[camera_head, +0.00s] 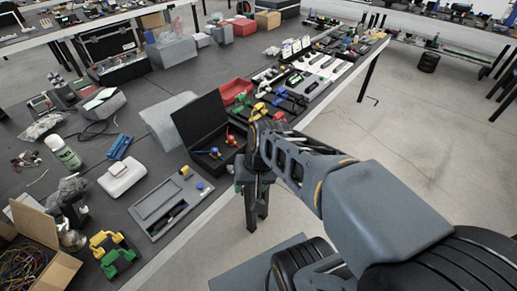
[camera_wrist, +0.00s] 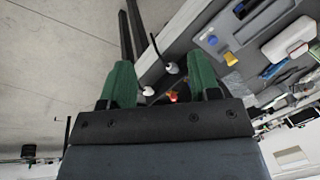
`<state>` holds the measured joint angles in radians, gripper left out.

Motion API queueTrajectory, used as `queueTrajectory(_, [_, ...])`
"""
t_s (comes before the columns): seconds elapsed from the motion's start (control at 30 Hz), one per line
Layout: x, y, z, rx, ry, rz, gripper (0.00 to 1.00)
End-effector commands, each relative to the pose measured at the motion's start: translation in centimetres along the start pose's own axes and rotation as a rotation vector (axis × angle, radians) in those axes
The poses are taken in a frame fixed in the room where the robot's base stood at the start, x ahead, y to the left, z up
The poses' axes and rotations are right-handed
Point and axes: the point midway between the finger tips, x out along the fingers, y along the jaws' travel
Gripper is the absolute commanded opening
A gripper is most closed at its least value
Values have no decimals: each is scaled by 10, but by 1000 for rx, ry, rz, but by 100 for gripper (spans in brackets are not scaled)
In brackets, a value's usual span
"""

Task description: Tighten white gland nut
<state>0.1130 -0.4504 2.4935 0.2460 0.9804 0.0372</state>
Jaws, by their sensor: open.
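I cannot tell which is the task's nut or how tight either is. My gripper (camera_wrist: 162,82) is open, its green fingers well apart on either side of them, with no grip visible. A small orange-red piece (camera_wrist: 173,97) is partly hidden behind the gripper's dark body. In the head view my gripper (camera_head: 239,187) hangs at the table's front edge; the white nuts cannot be made out there.
A grey tray (camera_head: 150,208) and a white case (camera_head: 122,178) lie on the table left of my gripper. An open black box (camera_head: 203,125) with coloured parts stands behind it. A cardboard box (camera_head: 45,232) is at the lower left. Open floor (camera_head: 420,140) lies to the right.

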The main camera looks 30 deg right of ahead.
Motion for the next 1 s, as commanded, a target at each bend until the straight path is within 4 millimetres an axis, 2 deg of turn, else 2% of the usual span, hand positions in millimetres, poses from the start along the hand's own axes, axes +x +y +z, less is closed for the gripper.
queueTrajectory(0.03, [32,6,3,155,-85,-71,56])
queueTrajectory(0.13, [69,7,-1,507,-250,-267,56])
queueTrajectory(0.2, [89,9,-13,757,-347,-428,56])
queueTrajectory(0.27, [101,15,-29,961,-414,-574,56])
queueTrajectory(0.37, [117,37,-60,1265,-488,-825,56])
queueTrajectory(0.5, [132,85,-100,1589,-523,-1155,56])
queueTrajectory(0.63, [140,129,-121,1774,-511,-1390,56])
queueTrajectory(0.77, [144,157,-131,1868,-490,-1532,56])
queueTrajectory(0.87, [146,163,-139,1895,-481,-1581,56])
queueTrajectory(1.0, [150,152,-154,1900,-480,-1591,56])
